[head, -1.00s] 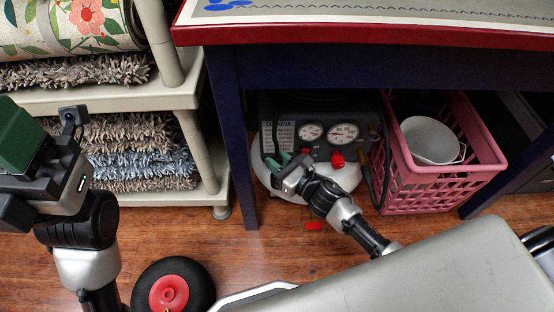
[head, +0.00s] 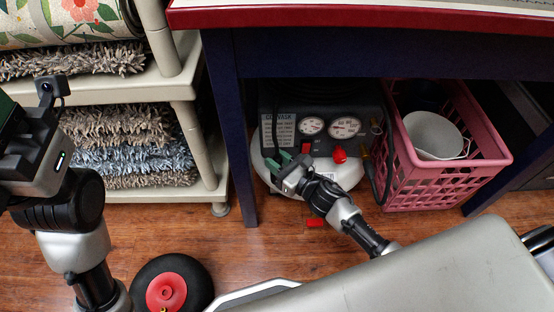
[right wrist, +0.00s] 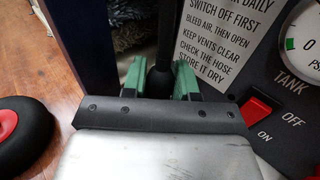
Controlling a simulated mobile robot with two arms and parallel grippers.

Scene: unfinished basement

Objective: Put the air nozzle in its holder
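The air compressor (head: 335,172) stands under the table, with two gauges, a red switch and a red knob on its dark panel. My right gripper (head: 279,161) is at the left side of its front. In the right wrist view its green fingers (right wrist: 160,82) stand on both sides of a slim black piece, seemingly the air nozzle (right wrist: 159,77). The piece fills the gap and runs upward; its lower end is hidden behind the gripper. I cannot make out the holder. My left gripper is at the left edge of the head view, its fingertips cut off.
A pink crate (head: 440,190) with a white bucket (head: 434,137) stands right of the compressor. A dark blue table leg (head: 232,150) is close left of my right gripper. A shelf with rugs (head: 125,150) stands left. A red-hubbed wheel (head: 190,268) is in front.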

